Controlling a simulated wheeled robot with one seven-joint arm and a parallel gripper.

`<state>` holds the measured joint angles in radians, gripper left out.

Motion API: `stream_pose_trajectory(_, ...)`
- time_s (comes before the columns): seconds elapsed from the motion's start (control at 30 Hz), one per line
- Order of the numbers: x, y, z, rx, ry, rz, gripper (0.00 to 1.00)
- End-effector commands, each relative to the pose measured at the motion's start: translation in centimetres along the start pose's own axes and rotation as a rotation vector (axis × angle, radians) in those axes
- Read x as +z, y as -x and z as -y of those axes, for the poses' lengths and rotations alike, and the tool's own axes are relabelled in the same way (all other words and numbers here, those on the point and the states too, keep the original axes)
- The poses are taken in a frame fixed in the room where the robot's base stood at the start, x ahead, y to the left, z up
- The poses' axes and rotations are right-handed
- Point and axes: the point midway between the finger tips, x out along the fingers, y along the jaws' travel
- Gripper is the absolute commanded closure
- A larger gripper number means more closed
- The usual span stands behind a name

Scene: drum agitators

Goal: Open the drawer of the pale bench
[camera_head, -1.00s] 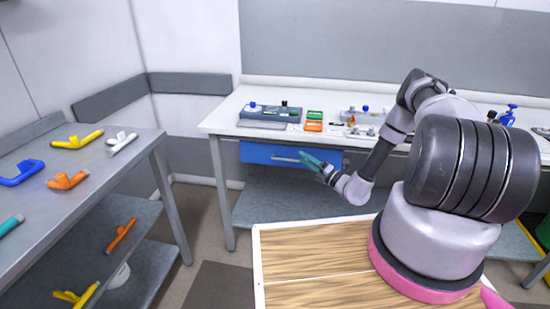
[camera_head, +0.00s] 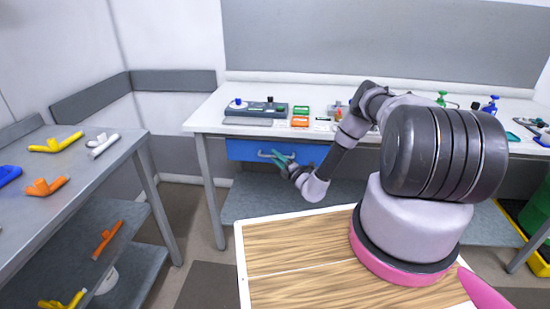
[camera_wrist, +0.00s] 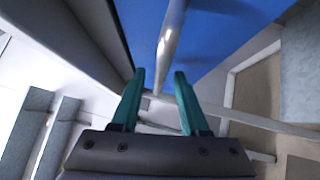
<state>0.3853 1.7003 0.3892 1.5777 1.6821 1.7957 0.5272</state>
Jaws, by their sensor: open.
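The pale bench (camera_head: 205,118) stands along the back wall with a blue drawer (camera_head: 240,149) under its left part. The drawer front looks flush with the bench, and a light bar handle (camera_head: 264,154) crosses it. My gripper (camera_head: 275,156) is at the right part of the handle, its teal fingers apart. In the wrist view, the blue drawer front (camera_wrist: 225,30) fills the top, and the silver handle (camera_wrist: 170,45) runs down to between the open fingertips of my gripper (camera_wrist: 160,78). I cannot tell whether a finger touches the handle.
A grey table (camera_head: 75,168) with colored pipe-shaped pieces stands at the left. Devices and small boxes, such as an orange one (camera_head: 299,121), lie on the bench top. A wood-topped surface (camera_head: 290,250) is in front. Open floor lies between the grey table and the bench.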

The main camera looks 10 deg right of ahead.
Motion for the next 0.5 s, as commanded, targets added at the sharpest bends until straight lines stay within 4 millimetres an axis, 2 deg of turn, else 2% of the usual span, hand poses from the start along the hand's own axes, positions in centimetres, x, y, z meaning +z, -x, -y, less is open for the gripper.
stream_pose_trajectory(0.1, -0.04, -0.66, -0.03, 0.000, 0.000, -0.001, 0.55)
stream_pose_trajectory(0.37, -0.03, -0.79, -0.04, 0.000, -0.001, -0.001, 0.55)
stream_pose_trajectory(0.4, -0.02, -0.79, -0.03, 0.000, -0.001, -0.001, 0.63)
stream_pose_trajectory(0.5, -0.01, -0.78, -0.04, 0.000, 0.000, -0.001, 1.00)
